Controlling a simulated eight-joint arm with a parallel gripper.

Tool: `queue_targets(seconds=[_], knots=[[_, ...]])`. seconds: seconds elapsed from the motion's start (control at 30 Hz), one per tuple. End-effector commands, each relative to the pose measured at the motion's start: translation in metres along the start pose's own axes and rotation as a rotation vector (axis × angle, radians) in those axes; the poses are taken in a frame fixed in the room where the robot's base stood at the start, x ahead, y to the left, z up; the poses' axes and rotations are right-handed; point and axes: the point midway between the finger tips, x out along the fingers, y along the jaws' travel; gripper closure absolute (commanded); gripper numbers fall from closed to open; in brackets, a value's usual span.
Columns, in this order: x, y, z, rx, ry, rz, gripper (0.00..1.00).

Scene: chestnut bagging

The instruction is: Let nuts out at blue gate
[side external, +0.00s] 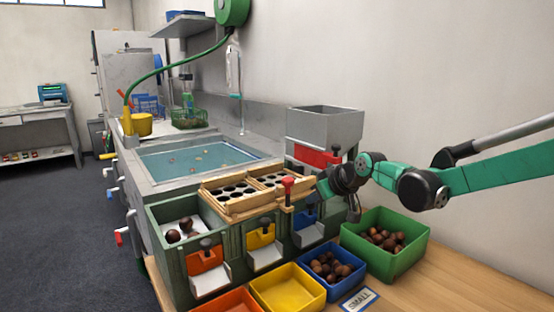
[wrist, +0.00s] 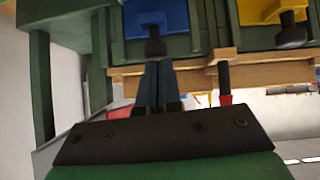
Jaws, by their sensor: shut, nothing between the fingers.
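The blue gate (side external: 305,219) is on the right of the three gates in the sorter's green front, above a pale chute. It shows at the top of the wrist view (wrist: 150,14), with its dark knob (wrist: 156,47) hanging in front. My gripper (wrist: 156,68) is shut and empty, with its fingertips right at that knob. I cannot tell whether they touch it. In the side view my gripper is mostly hidden by my dark wrist. The blue bin (side external: 340,289) below holds several brown nuts. How far the gate is open is not clear.
A yellow gate (side external: 260,236) and an orange gate (side external: 205,259) are to the left. Wooden hole trays (side external: 232,206) and a red-topped handle (side external: 288,188) sit above. A green bin (side external: 410,253) of nuts stands right; the yellow bin (side external: 290,289) looks empty.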

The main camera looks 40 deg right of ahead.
Motion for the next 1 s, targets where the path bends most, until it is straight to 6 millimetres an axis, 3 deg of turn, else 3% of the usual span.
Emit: queue_targets(seconds=[0.47,0.7,1.0], knots=[[-0.003,0.000,-0.001,-0.007,-0.021,-0.001,1.00],[-0.033,0.000,-0.030,-0.003,0.000,0.002,1.00],[-0.087,0.001,-0.030,0.000,0.000,0.002,1.00]])
